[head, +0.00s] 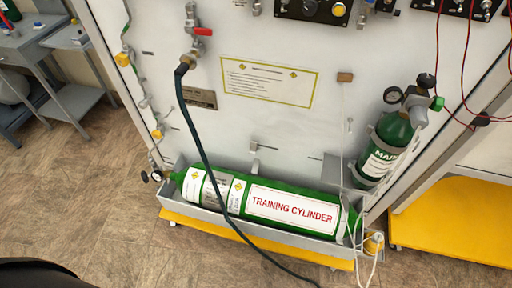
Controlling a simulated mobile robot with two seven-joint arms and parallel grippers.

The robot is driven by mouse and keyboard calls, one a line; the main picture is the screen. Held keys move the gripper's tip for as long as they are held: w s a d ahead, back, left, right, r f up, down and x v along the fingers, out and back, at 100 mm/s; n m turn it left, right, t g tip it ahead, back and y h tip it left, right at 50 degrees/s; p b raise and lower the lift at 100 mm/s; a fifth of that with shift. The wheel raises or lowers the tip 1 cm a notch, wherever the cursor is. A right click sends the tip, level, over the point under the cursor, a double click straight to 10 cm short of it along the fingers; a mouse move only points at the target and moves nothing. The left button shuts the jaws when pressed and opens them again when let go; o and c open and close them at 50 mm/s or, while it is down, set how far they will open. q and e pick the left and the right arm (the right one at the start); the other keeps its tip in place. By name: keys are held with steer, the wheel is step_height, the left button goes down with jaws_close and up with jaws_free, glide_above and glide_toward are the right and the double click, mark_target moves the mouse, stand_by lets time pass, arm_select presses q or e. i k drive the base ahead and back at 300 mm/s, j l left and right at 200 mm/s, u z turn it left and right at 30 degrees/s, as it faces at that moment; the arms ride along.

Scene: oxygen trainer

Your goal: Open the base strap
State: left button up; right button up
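A green cylinder with a white "TRAINING CYLINDER" label (291,208) lies on its side in a grey tray (262,230) at the foot of the white panel. A pale grey band (216,191) crosses the cylinder left of the label; I cannot tell whether it is the base strap or whether it is fastened. A second green cylinder (385,157) stands upright at the right, with a grey band around its upper part. Its base is partly hidden by the tray area. Neither of my grippers is in the head view.
A dark hose (197,138) hangs from a red-handled valve (201,31) and crosses in front of the lying cylinder. A thin white line hangs at the tray's right end. Yellow base edges (452,219) stick out low. The brown floor in front is clear.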

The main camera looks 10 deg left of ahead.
mark_target(338, 239)
steer(key=z, duration=0.85)
